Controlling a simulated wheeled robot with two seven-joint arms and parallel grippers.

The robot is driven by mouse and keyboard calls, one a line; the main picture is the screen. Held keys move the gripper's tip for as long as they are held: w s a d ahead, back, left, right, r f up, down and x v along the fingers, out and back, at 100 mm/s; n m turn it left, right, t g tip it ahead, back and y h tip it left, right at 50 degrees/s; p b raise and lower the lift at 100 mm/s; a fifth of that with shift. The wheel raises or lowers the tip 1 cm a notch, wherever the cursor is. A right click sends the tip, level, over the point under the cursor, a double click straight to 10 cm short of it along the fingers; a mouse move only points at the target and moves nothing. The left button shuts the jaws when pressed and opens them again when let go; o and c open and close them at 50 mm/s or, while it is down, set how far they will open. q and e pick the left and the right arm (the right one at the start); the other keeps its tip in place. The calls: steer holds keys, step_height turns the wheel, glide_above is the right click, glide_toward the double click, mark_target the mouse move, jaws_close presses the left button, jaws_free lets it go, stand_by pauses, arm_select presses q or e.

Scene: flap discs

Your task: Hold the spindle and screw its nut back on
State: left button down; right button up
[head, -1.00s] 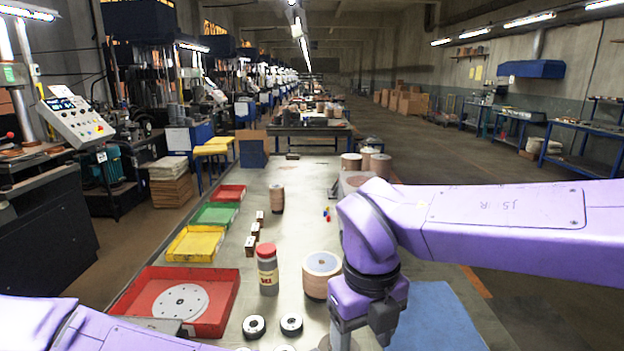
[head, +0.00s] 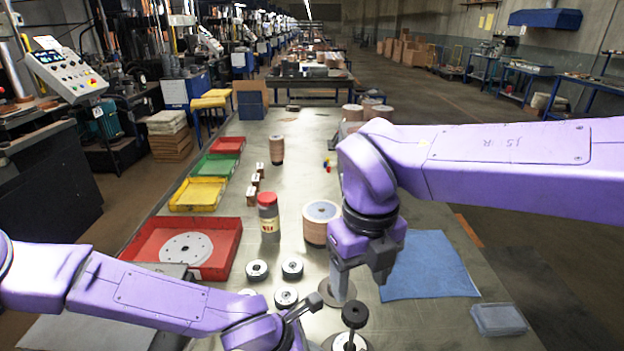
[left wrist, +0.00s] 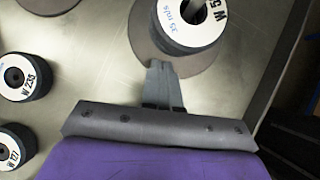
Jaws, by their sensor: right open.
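The spindle (head: 351,333) stands at the bottom middle of the head view, with a white-faced disc (head: 341,344) around its foot. A black round piece, seemingly the nut (head: 355,311), shows at its top. In the left wrist view, a labelled disc (left wrist: 167,22) sits over a dark round base (left wrist: 146,50). My left gripper (head: 307,305) is low and left of the spindle; its fingers, also in the left wrist view (left wrist: 160,78), reach the base's edge, their gap unclear. My right gripper (head: 343,285) is open, pointing down behind the spindle, over a round dark plate (head: 325,291).
Several small discs (head: 292,268) lie left of the grippers. A red-lidded jar (head: 269,218) and a wide disc stack (head: 316,222) stand behind them. Red (head: 229,262), yellow (head: 171,205) and green (head: 191,172) trays line the left edge. A blue mat (head: 430,270) lies right.

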arm_select(q)
step_height(320, 180, up, 6)
steer(key=p, duration=0.6)
arm_select(e)
step_height(320, 180, up, 6)
steer(key=shift+r, duration=0.25)
